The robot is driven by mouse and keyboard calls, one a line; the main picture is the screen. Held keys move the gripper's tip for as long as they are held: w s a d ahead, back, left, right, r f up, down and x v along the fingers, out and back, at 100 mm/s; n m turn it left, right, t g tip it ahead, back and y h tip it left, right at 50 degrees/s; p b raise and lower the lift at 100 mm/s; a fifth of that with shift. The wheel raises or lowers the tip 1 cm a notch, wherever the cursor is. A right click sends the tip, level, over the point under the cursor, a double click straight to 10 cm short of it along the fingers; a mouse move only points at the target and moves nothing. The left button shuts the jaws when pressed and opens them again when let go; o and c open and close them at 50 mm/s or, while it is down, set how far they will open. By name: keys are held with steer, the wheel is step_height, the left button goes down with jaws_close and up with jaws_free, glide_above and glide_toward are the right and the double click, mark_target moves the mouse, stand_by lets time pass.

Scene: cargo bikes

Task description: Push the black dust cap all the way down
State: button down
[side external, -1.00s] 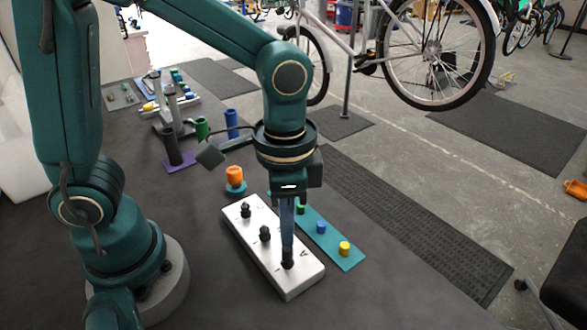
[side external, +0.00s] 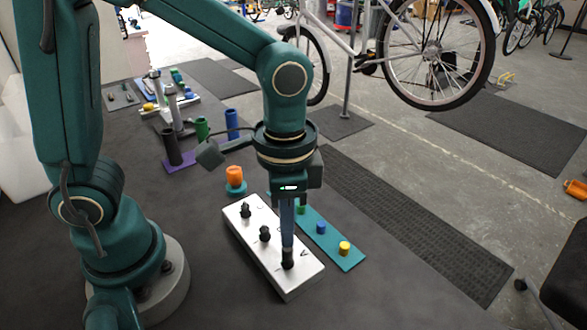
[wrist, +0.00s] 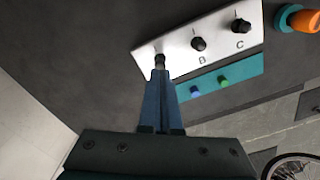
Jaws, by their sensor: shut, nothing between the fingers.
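A white block (side external: 255,259) lies on the dark mat with three black fittings in a row, lettered B and C in the wrist view. The black dust cap (side external: 288,263) is at the near end of the block. It also shows in the wrist view (wrist: 160,61). My gripper (side external: 287,243) points straight down over it with its fingers shut and empty, the tips at the top of the cap and seemingly touching it. The fingers partly hide the cap, so its seating depth cannot be told. The other two black fittings (side external: 264,233) (side external: 246,211) stand clear of the gripper.
A teal strip (side external: 333,239) with yellow, blue and green caps lies close along the block's right side. An orange piece (side external: 235,174) on a teal base stands behind the block. Upright tubes (side external: 172,147) on a purple plate stand farther back. The mat in front is clear.

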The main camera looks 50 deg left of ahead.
steer(key=shift+f, duration=0.95)
stand_by(0.3)
steer(key=shift+r, duration=3)
steer(key=shift+a+r, duration=0.1)
steer(key=s+a+r+n+t, duration=0.2)
steer(key=s+a+n+t, duration=0.2)
steer(key=a+n+t, duration=0.1)
steer(key=shift+a+r+n+t, duration=0.3)
steer(key=shift+a+r+n, duration=0.15)
steer(key=shift+a, duration=0.7)
